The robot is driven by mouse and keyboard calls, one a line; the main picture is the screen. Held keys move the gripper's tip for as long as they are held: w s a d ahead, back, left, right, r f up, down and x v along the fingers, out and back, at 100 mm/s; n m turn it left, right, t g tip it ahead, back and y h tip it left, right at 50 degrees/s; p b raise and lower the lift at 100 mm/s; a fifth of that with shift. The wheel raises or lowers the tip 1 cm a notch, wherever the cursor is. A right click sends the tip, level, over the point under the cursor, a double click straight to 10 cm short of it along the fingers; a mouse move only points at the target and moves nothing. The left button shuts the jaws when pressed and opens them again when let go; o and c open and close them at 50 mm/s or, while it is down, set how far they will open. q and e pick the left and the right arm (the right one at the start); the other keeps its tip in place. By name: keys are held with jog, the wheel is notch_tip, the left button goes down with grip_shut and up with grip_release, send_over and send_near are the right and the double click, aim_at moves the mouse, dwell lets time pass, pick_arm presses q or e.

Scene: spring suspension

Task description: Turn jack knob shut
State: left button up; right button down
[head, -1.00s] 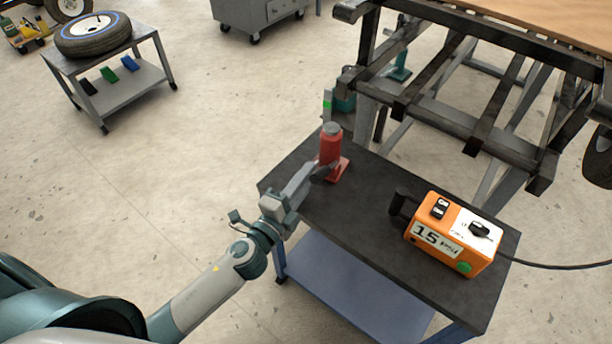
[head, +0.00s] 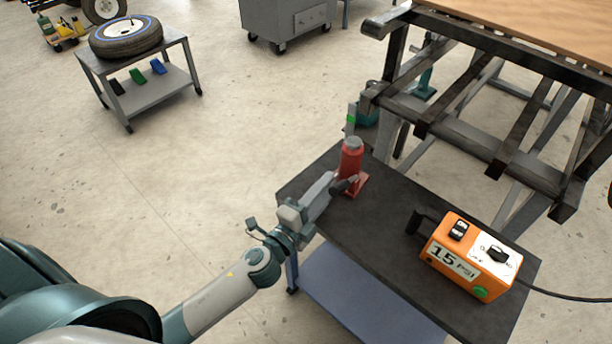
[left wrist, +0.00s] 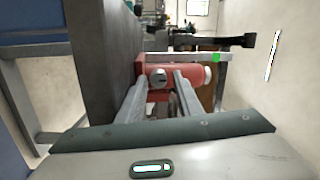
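The red bottle jack (head: 351,160) stands upright on the dark top of a small cart (head: 450,235). In the left wrist view the red jack (left wrist: 187,75) lies sideways in the picture, with its round grey knob (left wrist: 158,78) facing the camera. My left gripper (head: 340,186) is at the low near side of the jack. In the left wrist view its two fingers (left wrist: 161,84) stand apart, one on each side of the knob, with small gaps visible. My right gripper is not in view.
An orange box marked 15 PSI (head: 466,258) sits on the same cart, with a black cable running right. A heavy metal frame (head: 470,130) stands behind the cart. A grey cart with a tyre (head: 126,37) is at the far left. Open floor lies between.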

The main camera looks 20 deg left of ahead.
pick_arm(q)
jog(key=shift+s+f, duration=0.1)
jog(key=shift+f, duration=0.2)
jog(key=shift+n, duration=0.3)
